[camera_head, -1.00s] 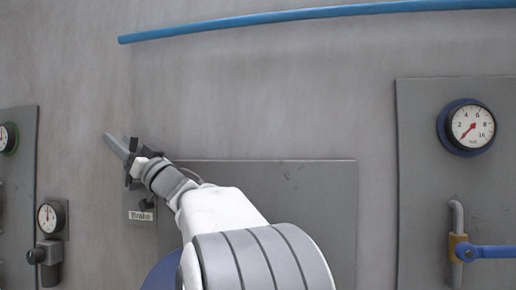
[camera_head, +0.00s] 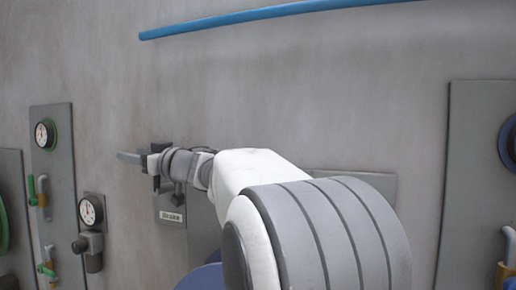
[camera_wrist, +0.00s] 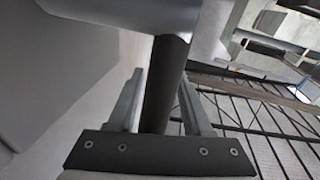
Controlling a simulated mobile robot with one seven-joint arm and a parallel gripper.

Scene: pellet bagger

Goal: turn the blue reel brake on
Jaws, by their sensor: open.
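A small label (camera_head: 170,217), which read "Brake" in the earlier head view, sits on the wall below my gripper (camera_head: 133,157). A small dark knob-like part (camera_head: 178,197) shows just above the label, partly hidden by my gripper. In the wrist view, my gripper (camera_wrist: 160,78) is open, with a dark rod (camera_wrist: 165,75) between its two fingers. The rod meets a light grey rounded part (camera_wrist: 130,12) at the top. I cannot tell whether the fingers touch the rod. A blue rounded part (camera_head: 203,277) is mostly hidden behind my arm.
A gauge with a grey valve (camera_head: 91,212) is left of the label. A panel with a green-rimmed gauge (camera_head: 45,134) and green-handled valves is farther left. A blue pipe (camera_head: 270,18) runs above. Another panel (camera_head: 480,180) stands at the right.

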